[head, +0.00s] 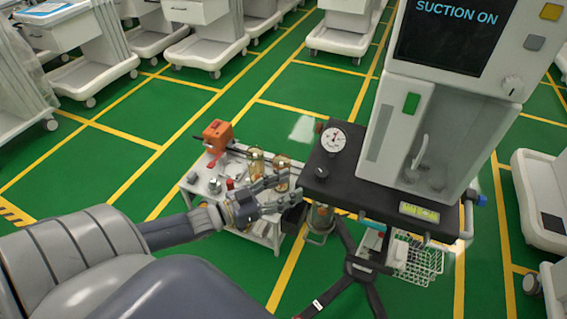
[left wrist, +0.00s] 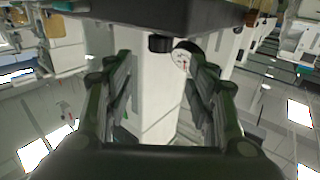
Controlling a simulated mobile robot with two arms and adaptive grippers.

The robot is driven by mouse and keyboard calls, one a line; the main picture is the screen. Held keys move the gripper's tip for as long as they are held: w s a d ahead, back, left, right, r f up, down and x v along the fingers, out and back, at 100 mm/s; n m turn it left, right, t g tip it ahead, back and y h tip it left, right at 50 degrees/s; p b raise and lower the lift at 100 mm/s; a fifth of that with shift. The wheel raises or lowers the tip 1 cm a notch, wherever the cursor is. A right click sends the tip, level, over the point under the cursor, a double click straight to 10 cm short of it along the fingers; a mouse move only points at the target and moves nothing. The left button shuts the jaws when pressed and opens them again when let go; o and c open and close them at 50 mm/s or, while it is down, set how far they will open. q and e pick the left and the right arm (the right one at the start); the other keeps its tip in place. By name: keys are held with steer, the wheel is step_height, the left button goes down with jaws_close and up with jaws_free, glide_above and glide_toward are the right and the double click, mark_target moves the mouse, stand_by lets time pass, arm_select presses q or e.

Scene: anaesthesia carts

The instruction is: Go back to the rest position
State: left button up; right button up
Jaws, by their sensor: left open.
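My left gripper (head: 272,188) reaches in from the left, beside the dark shelf (head: 375,192) of the suction cart. In the left wrist view its two fingers (left wrist: 150,75) stand apart with nothing held between them. A round white gauge (head: 333,140) sits at the shelf's left corner, and the gauge (left wrist: 183,61) shows just beside the right finger in the left wrist view. My right gripper is not in the head view.
A tall white unit (head: 430,125) with a screen reading "SUCTION ON" stands on the shelf. A small white table (head: 262,228) with an orange device (head: 217,136) and amber containers is behind my left gripper. White carts (head: 207,45) line the back. Green floor (head: 180,112) is open between them.

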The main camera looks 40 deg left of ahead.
arm_select(q)
steer(key=shift+s+a, duration=0.1)
steer(key=shift+s, duration=0.2)
stand_by(0.4)
steer(key=s+a+f+n+g+y, duration=0.1)
steer(key=s+a+f+y, duration=0.15)
steer(key=f, duration=0.65)
steer(key=s+a+f+n+g+y, duration=0.1)
steer(key=a+f+g+y, duration=0.15)
steer(key=f, duration=0.65)
steer(key=s+f+n+g+y, duration=0.1)
steer(key=s+f+g, duration=0.1)
steer(key=s+f, duration=0.45)
steer(key=s+f+g+y, duration=0.1)
steer(key=s+f+g, duration=0.15)
steer(key=f, duration=0.65)
steer(key=s+d+f+g, duration=0.2)
steer(key=s+d+f, duration=0.2)
steer(key=s, duration=0.4)
steer(key=s+d+f+g, duration=0.3)
steer(key=s+d+f, duration=0.2)
steer(key=s, duration=0.4)
steer(key=s+d+f+g, duration=0.2)
steer(key=s+d+f, duration=0.3)
steer(key=s, duration=0.3)
steer(key=shift+s+f+m, duration=0.3)
steer(key=shift+f+m, duration=0.1)
steer(key=shift+f, duration=0.35)
